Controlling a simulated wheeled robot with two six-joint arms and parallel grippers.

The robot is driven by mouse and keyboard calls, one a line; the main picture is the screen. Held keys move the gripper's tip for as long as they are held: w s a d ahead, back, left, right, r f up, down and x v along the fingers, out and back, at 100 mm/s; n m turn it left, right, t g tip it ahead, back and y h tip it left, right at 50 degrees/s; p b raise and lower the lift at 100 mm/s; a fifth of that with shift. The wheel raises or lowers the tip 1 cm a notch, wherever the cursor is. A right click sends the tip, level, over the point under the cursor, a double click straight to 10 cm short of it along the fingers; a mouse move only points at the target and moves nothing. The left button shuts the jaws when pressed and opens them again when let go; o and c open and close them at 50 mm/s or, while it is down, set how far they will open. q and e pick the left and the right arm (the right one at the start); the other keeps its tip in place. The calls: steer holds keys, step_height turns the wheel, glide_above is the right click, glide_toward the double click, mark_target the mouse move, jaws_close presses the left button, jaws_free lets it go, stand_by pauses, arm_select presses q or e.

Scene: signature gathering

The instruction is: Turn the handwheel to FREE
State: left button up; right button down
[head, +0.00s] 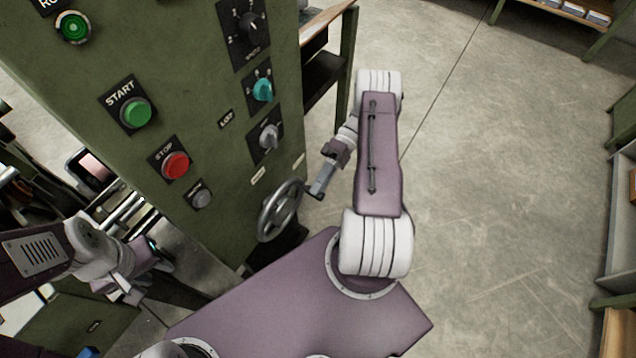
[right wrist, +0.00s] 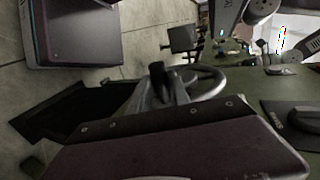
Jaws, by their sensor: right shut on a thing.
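The handwheel (head: 281,210) is a grey metal ring on the lower right of the green machine panel. Its rim also shows in the right wrist view (right wrist: 210,84). My right gripper (head: 316,191) is at the wheel's right side, shut on the handwheel's handle. In the right wrist view the dark handle (right wrist: 158,72) stands up at the gripper's fingers. Small pale labels (head: 258,176) sit above the wheel, too small to read. My left gripper (head: 132,287) is at the lower left, away from the wheel; its jaw opening is unclear.
The green panel (head: 180,95) carries a green START button (head: 136,113), a red STOP button (head: 175,165), a teal knob (head: 262,90) and a grey knob (head: 268,136). A bench (head: 335,60) stands behind the panel.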

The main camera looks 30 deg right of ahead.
steer(key=shift+f, duration=0.65)
steer(key=shift+f+b, duration=0.1)
steer(key=shift+b, duration=0.25)
steer(key=c, duration=1.3)
jaws_free()
steer(key=shift+o, duration=0.2)
steer(key=shift+d, duration=0.1)
steer(key=b+v, duration=0.1)
steer(key=v, duration=0.6)
steer(key=shift+d, duration=0.2)
steer(key=shift+w, duration=0.1)
